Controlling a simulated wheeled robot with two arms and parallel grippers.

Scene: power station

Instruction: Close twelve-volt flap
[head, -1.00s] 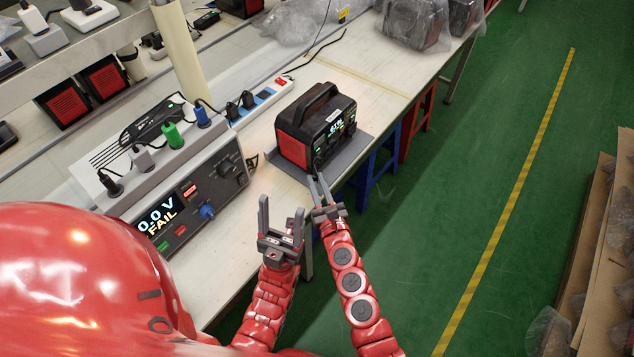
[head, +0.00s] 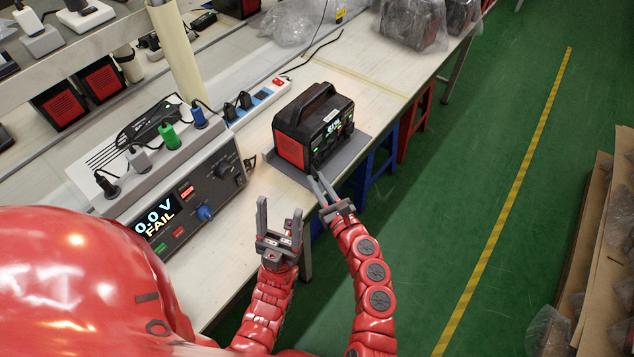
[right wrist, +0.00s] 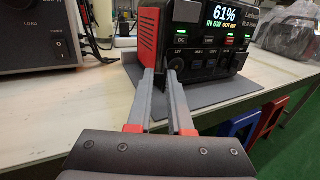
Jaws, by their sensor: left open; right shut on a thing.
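The black power station (head: 318,112) with red side grilles and a top handle stands on a grey mat on the bench. Its lit front shows 61% in the right wrist view (right wrist: 185,15). My right gripper (head: 317,177) has its fingertips at the lower front corner beside the red grille. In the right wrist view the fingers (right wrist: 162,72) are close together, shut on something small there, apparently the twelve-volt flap. The flap itself is hidden by the fingertips, so its angle cannot be told.
A grey tester (head: 185,205) reading 0.0 V FAIL stands left of the power station. A power strip (head: 255,102) lies behind it. Bagged items (head: 412,22) sit at the bench's far end. Blue and red stools (head: 378,172) stand under the bench.

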